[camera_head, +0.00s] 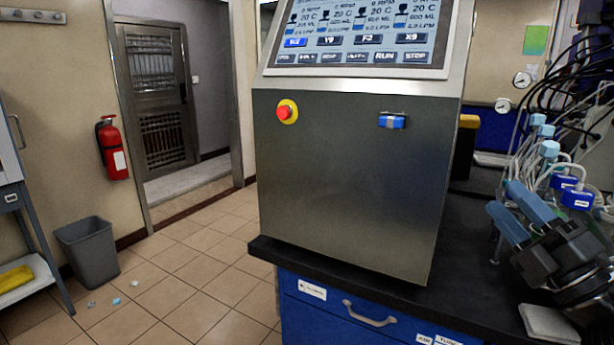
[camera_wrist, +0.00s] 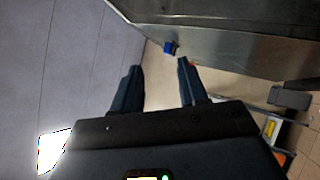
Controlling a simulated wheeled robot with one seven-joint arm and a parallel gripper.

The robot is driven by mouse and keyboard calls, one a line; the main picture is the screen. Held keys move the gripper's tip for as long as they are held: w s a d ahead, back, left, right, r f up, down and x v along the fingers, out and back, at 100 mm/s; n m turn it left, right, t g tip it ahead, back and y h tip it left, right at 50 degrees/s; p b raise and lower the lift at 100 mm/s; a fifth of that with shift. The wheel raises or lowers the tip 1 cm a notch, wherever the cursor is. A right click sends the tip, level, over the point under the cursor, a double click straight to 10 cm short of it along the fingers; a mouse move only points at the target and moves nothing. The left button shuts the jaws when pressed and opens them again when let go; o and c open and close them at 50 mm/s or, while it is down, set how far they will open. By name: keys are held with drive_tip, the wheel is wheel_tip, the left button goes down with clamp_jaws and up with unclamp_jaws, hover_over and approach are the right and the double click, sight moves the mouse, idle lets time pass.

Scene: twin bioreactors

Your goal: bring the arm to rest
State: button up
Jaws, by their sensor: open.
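My gripper (camera_head: 500,196) is at the right of the head view, above the black bench. Its two blue fingers are apart and point up and to the left, toward the grey control console (camera_head: 350,180). In the wrist view my gripper (camera_wrist: 160,64) shows both fingers spread with nothing between them. The metal console (camera_wrist: 235,45) with its blue switch (camera_wrist: 170,47) lies beyond the fingertips. My gripper touches nothing that I can see. Much of my arm is outside the head view.
Tubes and blue-capped bottle fittings (camera_head: 577,197) crowd the right, close behind my gripper. The black bench top (camera_head: 470,270) is bare between console and gripper. A red emergency button (camera_head: 287,111) is on the console front. A grey bin (camera_head: 88,250) stands on the floor at left.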

drive_tip(key=s+a+f+m+h+b, duration=0.1)
drive_tip(key=s+a+f+m+h, duration=0.35)
drive_tip(key=s+f+m, duration=0.45)
drive_tip(key=s+a+f+m+h+b, duration=0.25)
drive_tip(key=s+a+f+m, duration=0.45)
drive_tip(key=s, duration=0.4)
drive_tip(key=s+f+m+g, duration=0.3)
drive_tip(key=s+f, duration=0.1)
drive_tip(key=s, duration=0.7)
drive_tip(key=s+f+m+g+h+b, duration=0.1)
drive_tip(key=s+f+m+g, duration=0.3)
drive_tip(key=s, duration=0.8)
drive_tip(key=shift+s+d+f+m+h+b, duration=0.15)
drive_tip(key=shift+d+f+m+h+b, duration=0.25)
drive_tip(key=shift+f, duration=0.35)
